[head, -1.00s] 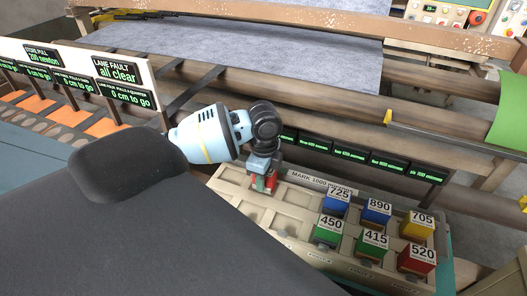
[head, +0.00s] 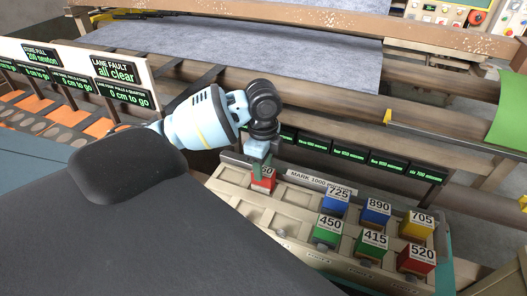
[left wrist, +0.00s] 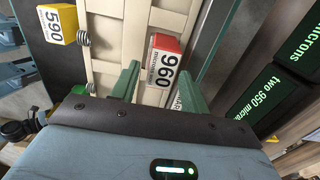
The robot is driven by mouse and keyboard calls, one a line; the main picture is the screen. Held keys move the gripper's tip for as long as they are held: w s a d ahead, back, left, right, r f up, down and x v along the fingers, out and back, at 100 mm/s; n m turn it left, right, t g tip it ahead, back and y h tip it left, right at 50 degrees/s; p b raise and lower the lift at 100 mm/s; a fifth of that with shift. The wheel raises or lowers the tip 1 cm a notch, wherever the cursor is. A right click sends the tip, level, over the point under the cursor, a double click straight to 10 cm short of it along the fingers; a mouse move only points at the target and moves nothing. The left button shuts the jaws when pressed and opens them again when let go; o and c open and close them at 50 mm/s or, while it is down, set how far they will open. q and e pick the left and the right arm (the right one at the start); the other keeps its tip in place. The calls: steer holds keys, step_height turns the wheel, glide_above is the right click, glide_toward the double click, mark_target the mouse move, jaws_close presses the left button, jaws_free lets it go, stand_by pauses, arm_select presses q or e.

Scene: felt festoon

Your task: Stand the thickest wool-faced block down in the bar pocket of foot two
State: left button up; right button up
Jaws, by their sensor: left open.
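A red block marked 960 (head: 264,184) sits at the far left end of the cream tray, in its back row. It also shows in the left wrist view (left wrist: 165,55), label facing the camera. My left gripper (head: 260,164) is just above this block. In the left wrist view my left gripper (left wrist: 160,78) is open, its two green fingers apart on either side of the block's label; I cannot tell whether they touch it. A dark display (left wrist: 268,102) beside it reads "two 950" microns. The block's facing is not clear. My right gripper is not in view.
The cream tray (head: 238,208) holds blocks marked 725 (head: 336,204), 890 (head: 376,214), 705 (head: 416,226), 450 (head: 328,232), 415 (head: 372,248) and 520 (head: 417,262). A yellow 590 block (left wrist: 57,22) shows in the wrist view. Displays (head: 388,162) line the back.

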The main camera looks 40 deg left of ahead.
arm_select(q)
step_height(320, 180, up, 7)
steer(key=shift+f, duration=0.1)
stand_by(0.6)
